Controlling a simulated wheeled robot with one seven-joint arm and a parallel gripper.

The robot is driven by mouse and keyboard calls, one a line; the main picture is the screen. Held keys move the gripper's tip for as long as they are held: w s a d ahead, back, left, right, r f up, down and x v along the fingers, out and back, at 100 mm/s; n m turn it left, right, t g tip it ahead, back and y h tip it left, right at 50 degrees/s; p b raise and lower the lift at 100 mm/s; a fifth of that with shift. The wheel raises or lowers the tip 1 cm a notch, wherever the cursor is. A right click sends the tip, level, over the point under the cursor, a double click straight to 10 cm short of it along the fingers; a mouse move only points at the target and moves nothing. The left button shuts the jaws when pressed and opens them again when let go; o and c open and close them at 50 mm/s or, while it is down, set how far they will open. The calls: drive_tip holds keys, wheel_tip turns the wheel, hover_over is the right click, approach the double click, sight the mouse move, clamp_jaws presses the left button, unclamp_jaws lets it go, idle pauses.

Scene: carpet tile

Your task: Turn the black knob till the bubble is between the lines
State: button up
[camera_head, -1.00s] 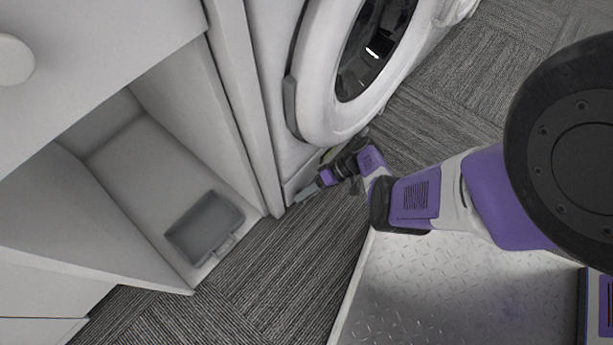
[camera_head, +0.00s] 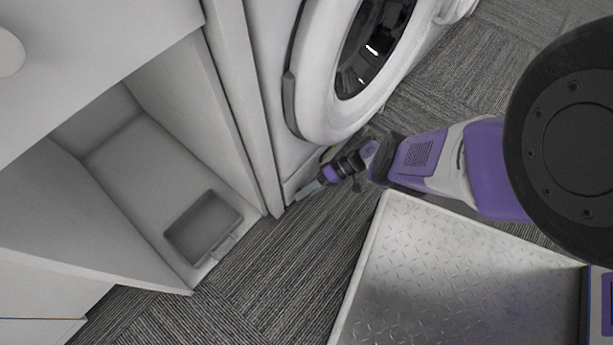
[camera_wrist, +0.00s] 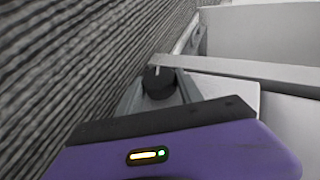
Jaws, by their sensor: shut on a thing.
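The black knob (camera_wrist: 157,86) shows in the wrist view with a pale line on its face, just above the carpet. My gripper (camera_wrist: 160,78) has a grey finger on each side of the knob and is shut on it. In the head view my gripper (camera_head: 304,192) is low at the bottom front of the white washing machine (camera_head: 277,150), close to the floor. The knob cannot be made out there. No bubble or lines can be seen in either view.
An open white cabinet (camera_head: 225,100) stands left of the machine. A grey tray (camera_head: 204,229) lies in its lower compartment. Striped carpet (camera_head: 270,285) is clear in front of the cabinet.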

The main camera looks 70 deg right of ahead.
drive_tip(key=shift+s+a+f, duration=0.1)
drive_tip(key=shift+a, duration=0.05)
drive_tip(key=o, duration=1.3)
drive_tip(key=shift+o, duration=0.2)
drive_tip(key=shift+s+d+r, duration=0.15)
drive_tip(key=shift+d+r, duration=0.15)
drive_tip(key=shift+d, duration=0.1)
drive_tip(key=p+v, duration=0.1)
drive_tip(key=v, duration=0.5)
drive_tip(key=shift+s+d+r+p, duration=0.2)
drive_tip(key=shift+s+p, duration=0.1)
